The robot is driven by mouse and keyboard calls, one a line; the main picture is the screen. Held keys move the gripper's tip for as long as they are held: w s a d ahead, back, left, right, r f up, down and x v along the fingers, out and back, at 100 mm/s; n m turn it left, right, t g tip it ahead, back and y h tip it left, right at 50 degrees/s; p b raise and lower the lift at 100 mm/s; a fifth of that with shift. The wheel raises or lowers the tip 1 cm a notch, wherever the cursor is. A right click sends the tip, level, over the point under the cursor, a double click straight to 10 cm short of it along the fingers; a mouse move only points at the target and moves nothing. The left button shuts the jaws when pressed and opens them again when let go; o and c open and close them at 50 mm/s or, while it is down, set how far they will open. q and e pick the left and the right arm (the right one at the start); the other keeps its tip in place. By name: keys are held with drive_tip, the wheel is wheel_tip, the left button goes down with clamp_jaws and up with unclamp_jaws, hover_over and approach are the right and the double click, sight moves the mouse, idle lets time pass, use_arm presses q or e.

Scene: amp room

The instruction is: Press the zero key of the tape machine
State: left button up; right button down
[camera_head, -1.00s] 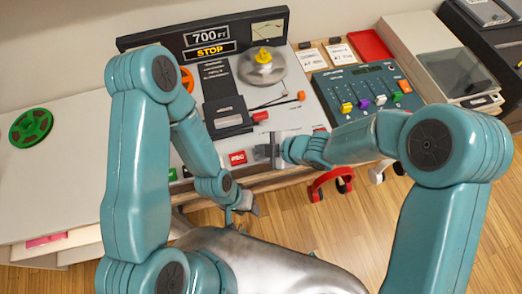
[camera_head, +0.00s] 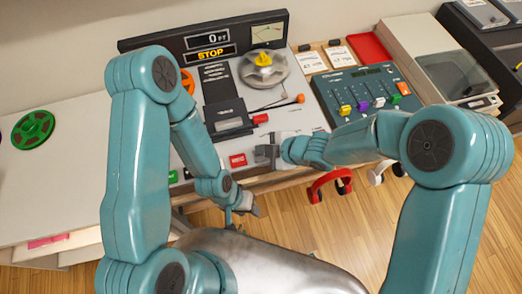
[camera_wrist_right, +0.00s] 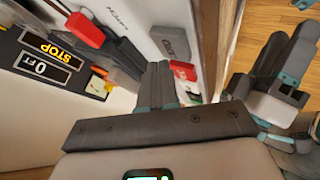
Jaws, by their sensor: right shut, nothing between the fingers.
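The tape machine (camera_head: 219,153) stands on the table with its counter (camera_head: 206,40) reading 0 FT and its sign (camera_head: 210,53) reading STOP. My right gripper (camera_head: 268,154) is shut and empty at the machine's front edge, just right of a red key (camera_head: 237,160). My left gripper (camera_head: 247,207) hangs empty in front of the table.
A mixer with coloured faders (camera_head: 362,93) stands right of the machine, with a red tray (camera_head: 370,46) behind. A green reel (camera_head: 33,130) lies on the left. Red headphones (camera_head: 330,185) hang at the table front. Floor is open in front.

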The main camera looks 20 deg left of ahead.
drive_tip(key=shift+r, duration=0.15)
wheel_tip(320, 180, up, 5)
drive_tip(key=p, duration=0.4)
drive_tip(key=shift+p, duration=0.35)
idle(0.6)
